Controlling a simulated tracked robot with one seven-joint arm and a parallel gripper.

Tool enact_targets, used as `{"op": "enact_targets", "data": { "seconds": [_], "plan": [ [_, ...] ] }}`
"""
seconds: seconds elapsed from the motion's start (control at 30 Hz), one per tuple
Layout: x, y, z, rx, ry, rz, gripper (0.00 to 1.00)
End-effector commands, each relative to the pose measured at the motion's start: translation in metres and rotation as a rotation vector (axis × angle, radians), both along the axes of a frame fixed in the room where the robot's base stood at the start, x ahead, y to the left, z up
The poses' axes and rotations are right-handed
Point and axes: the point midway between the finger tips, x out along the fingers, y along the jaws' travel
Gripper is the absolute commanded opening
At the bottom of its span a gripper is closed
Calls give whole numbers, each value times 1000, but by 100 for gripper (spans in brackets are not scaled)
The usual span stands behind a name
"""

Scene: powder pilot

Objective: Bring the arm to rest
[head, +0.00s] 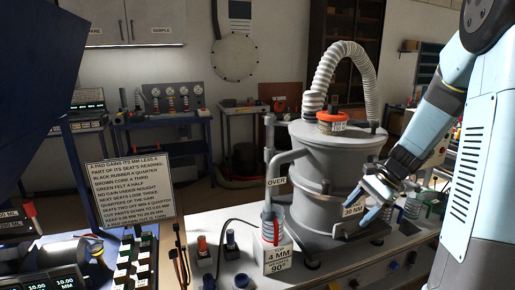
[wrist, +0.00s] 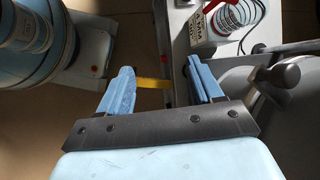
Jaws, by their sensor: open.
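My gripper (head: 372,205) is in front of the right side of the large grey drum (head: 320,165) in the head view. In the wrist view my gripper (wrist: 164,85) has its two blue fingers spread apart with nothing between them. My arm (head: 425,125) is bent, reaching down and left from my light blue body. From the head view I cannot tell whether the fingers touch the drum or the bench.
A ribbed hose (head: 345,55) arches above the drum. A text sign (head: 131,188) stands at left. Open floor lies behind.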

Motion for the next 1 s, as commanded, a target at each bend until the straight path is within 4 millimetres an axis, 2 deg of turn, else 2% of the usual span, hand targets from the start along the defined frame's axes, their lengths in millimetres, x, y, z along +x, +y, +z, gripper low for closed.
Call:
{"op": "enact_targets", "data": {
  "seconds": [0.1, 0.5, 1.0],
  "plan": [
    [-16, 13, 24, -78, -69, 97, 65],
    [-73, 42, 85, -318, -287, 405, 65],
    [-152, 59, 141, -608, -571, 757, 65]
  ]
}}
